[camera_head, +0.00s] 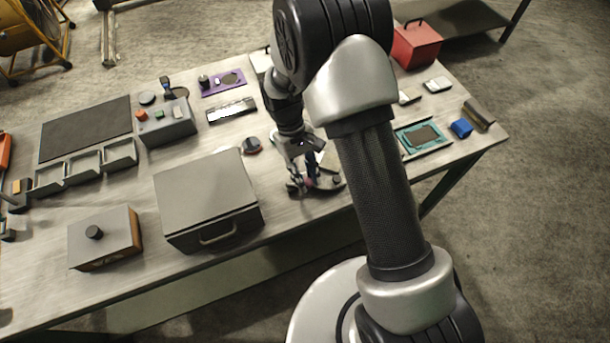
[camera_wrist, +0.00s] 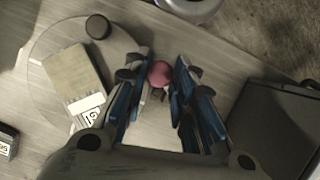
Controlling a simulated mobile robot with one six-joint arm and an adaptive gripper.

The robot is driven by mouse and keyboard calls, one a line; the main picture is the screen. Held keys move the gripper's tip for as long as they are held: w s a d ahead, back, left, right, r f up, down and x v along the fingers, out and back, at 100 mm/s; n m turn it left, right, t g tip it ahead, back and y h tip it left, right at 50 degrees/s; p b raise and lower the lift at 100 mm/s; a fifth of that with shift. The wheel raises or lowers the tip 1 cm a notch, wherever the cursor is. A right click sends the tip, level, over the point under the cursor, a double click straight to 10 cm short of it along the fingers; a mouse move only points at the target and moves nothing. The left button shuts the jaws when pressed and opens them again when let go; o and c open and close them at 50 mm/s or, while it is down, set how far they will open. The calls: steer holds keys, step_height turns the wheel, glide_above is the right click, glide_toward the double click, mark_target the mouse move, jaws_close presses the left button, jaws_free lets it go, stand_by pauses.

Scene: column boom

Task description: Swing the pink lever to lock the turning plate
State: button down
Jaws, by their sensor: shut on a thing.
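The pink lever's round knob (camera_wrist: 160,73) shows in the wrist view between my fingertips. My gripper (camera_wrist: 158,78) is shut on it, with blue-sided fingers on either side. The round turning plate (camera_wrist: 48,85) lies to the left of the knob, with a pale labelled block (camera_wrist: 75,82) and a dark round knob (camera_wrist: 98,27) on it. In the head view my gripper (camera_head: 310,184) points down at the table's front edge, and a little pink shows between the fingers. The plate is mostly hidden there by my arm, and the lever's arm is mostly hidden below the fingers.
A grey box with a handle (camera_head: 207,195) stands close to the left of my gripper. A smaller box with a black knob (camera_head: 105,238) is further left. A button box (camera_head: 167,122) and purple plate (camera_head: 222,83) lie behind. A teal tray (camera_head: 410,147) is on the right.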

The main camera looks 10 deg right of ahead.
steer(key=shift+w+n, duration=0.15)
steer(key=shift+n, duration=0.35)
steer(key=c, duration=1.3)
jaws_free()
steer(key=shift+c, duration=0.2)
steer(key=v, duration=1.2)
steer(key=shift+a, duration=0.2)
